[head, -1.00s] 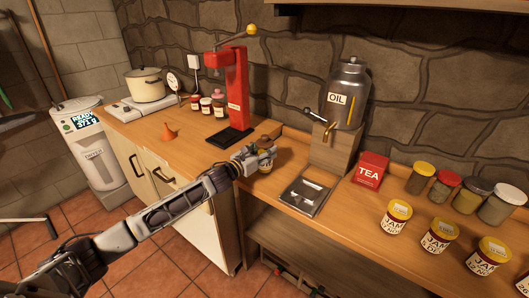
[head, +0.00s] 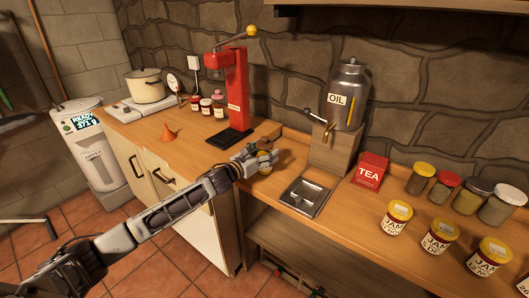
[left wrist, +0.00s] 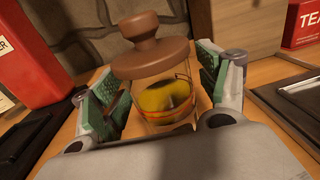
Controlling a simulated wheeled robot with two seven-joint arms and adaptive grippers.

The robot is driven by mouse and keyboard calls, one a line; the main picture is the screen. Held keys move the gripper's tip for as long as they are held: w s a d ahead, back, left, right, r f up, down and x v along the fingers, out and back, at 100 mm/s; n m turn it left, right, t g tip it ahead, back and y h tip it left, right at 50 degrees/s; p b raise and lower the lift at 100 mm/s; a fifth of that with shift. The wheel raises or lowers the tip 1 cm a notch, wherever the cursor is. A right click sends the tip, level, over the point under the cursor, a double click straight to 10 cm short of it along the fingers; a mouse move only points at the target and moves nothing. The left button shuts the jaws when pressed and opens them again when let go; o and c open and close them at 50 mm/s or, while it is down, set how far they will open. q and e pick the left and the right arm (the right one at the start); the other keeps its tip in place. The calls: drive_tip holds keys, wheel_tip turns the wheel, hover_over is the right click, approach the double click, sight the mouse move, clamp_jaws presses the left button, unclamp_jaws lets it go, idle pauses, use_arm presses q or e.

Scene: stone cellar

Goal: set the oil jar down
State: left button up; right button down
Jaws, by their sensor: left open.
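The oil jar (left wrist: 165,98) is a clear glass jar with yellow oil inside and an orange band. It stands upright on the wooden counter. A brown knobbed lid (left wrist: 149,47) shows at its top; I cannot tell whether it is fully seated. My left gripper (left wrist: 160,95) is open, with one green-padded finger on each side of the jar. In the head view my left gripper (head: 262,158) is over the counter between the red press and the oil urn, and hides part of the jar. My right gripper is not in view.
A red press (head: 236,92) stands behind left. A metal drip tray (head: 305,196) lies right of the jar, before the oil urn (head: 346,95) on its wooden block. A red tea box (head: 369,170) and several jars stand farther right.

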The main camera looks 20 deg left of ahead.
use_arm(q)
drive_tip(key=shift+r, duration=0.15)
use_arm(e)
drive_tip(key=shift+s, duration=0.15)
use_arm(q)
drive_tip(key=shift+s+a, duration=0.15)
drive_tip(key=shift+s, duration=0.1)
drive_tip(key=shift+s+a, duration=0.3)
drive_tip(key=shift+s, duration=0.25)
drive_tip(key=shift+v, duration=4.4)
drive_tip(key=shift+s+a, duration=0.25)
drive_tip(key=shift+s, duration=0.4)
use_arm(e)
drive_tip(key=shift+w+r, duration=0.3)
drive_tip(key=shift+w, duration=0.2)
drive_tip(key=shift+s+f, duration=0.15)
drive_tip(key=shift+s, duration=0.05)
